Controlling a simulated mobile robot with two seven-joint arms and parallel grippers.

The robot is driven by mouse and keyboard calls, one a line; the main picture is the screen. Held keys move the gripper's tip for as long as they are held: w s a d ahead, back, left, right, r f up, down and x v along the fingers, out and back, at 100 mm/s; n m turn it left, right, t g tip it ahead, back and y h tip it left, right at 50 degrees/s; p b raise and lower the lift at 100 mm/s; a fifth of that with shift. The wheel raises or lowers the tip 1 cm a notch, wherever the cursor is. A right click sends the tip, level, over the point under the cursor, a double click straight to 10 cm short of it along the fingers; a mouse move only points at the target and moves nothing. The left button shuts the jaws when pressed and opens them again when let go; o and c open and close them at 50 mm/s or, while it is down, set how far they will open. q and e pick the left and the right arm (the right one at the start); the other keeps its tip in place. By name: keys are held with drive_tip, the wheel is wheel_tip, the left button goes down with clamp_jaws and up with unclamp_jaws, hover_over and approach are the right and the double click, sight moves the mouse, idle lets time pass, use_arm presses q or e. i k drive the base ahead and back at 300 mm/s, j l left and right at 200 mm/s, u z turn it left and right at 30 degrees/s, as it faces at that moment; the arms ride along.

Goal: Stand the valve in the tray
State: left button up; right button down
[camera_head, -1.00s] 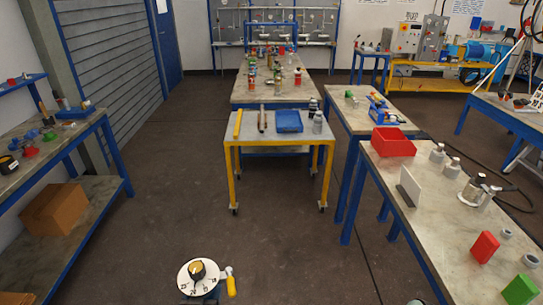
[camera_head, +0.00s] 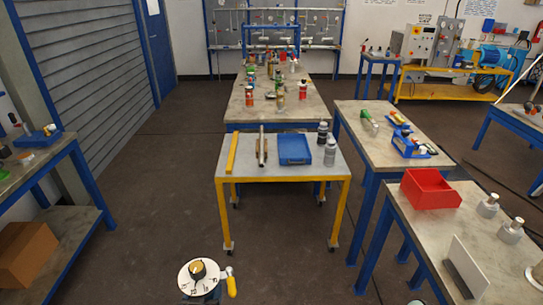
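The valve (camera_head: 196,272) is low in the picture, left of centre, with a round white dial, a dark knob on top and a yellow handle (camera_head: 231,284) at its right. It stays at the same place in the picture while the room shifts, so my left arm carries it; the fingers are hidden beneath it. A blue tray (camera_head: 294,149) lies empty on the yellow-legged cart ahead, well beyond the valve. Only a small grey sliver of my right arm shows at the bottom edge; its gripper is out of view.
The cart top (camera_head: 258,170) also holds a yellow bar (camera_head: 231,153), a metal bar (camera_head: 262,147) and grey bottles (camera_head: 330,152) right of the tray. A bench with a red bin (camera_head: 430,188) stands close at right, another bench at left. Floor before the cart is clear.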

sight(293, 148)
drive_tip(key=i+j+z, duration=0.15)
drive_tip(key=i, duration=1.15)
drive_tip(key=i+l, duration=0.15)
drive_tip(key=i, duration=0.45)
drive_tip(key=i+l+z, duration=0.1)
drive_tip(key=i, duration=0.5)
drive_tip(key=i+l+u, duration=0.25)
drive_tip(key=i+l, duration=0.15)
drive_tip(key=i, duration=0.1)
